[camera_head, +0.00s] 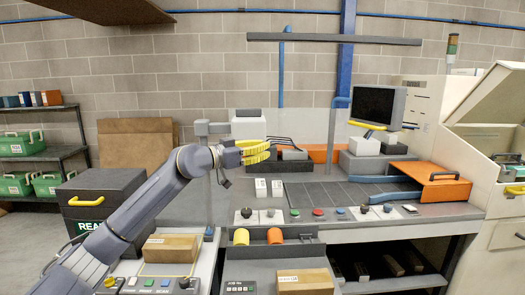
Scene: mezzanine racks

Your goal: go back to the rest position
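My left arm comes in from the lower left and reaches over the workbench. My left gripper (262,152) has yellow fingers and is above the back left part of the bench, pointing right. The fingers are small and seen from the side, so I cannot tell whether they are open or shut. I see nothing clearly held in them. My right gripper is not in view.
The workbench (330,196) carries small white boxes (261,189), knobs and buttons along its front, and an orange box (432,182) at right. A monitor (377,104) stands behind. Brown cartons (171,248) lie in front. A dark bin (98,188) stands left.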

